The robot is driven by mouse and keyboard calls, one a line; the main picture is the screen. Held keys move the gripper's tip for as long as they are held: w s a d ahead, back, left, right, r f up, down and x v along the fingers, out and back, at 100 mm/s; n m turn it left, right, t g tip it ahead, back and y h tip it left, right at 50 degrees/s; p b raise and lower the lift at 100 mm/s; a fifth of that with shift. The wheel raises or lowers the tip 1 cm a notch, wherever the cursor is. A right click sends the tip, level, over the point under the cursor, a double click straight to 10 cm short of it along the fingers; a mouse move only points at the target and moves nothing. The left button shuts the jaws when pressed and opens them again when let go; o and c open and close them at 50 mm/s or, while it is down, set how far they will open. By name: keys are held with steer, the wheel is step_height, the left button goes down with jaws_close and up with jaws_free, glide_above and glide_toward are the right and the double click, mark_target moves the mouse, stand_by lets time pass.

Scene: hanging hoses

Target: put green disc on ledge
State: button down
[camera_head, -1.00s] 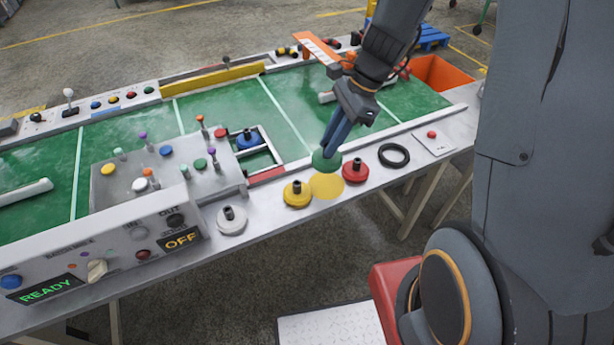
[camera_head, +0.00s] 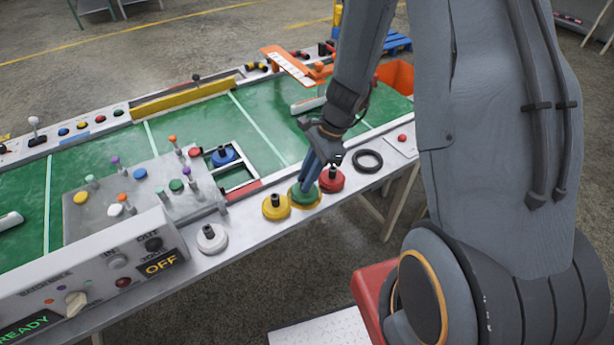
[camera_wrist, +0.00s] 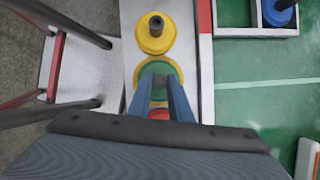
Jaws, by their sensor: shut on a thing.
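The green disc (camera_head: 303,195) is at the yellow round spot on the grey ledge (camera_head: 233,213), between the yellow disc (camera_head: 276,206) and the red disc (camera_head: 331,179). My gripper (camera_head: 308,182) points down and is shut on the green disc's dark knob. In the wrist view the green disc (camera_wrist: 158,73) lies between my fingertips (camera_wrist: 159,82), with a yellow rim (camera_wrist: 138,73) of the spot showing around it. The disc looks level and on or very near the ledge; I cannot tell if it touches.
A white disc (camera_head: 211,238) and a black ring (camera_head: 367,161) also lie on the ledge. A blue disc (camera_head: 224,155) sits in a framed tray on the green board (camera_head: 265,120). A grey panel box (camera_head: 130,265) with knobs stands at the left.

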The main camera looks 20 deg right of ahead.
steer(key=shift+f, duration=0.15)
steer(key=c, duration=1.6)
jaws_free()
steer(key=shift+w+d+r, duration=0.1)
steer(key=shift+r, duration=0.45)
steer(key=b+v, duration=0.2)
steer(key=v, duration=0.8)
steer(key=shift+s+a+r+n+t+h, duration=0.2)
steer(key=shift+s+r+n+h, duration=0.55)
steer(key=shift+s+n, duration=1.6)
steer(key=shift+s+a+r+n+t+h, duration=0.1)
steer(key=shift+s+r+n+t+h, duration=0.6)
steer(key=shift+n, duration=2.6)
steer(key=shift+s+a+r+n+g+h, duration=0.1)
steer(key=shift+s+r+n+h, duration=0.7)
steer(key=shift+s+n, duration=1.8)
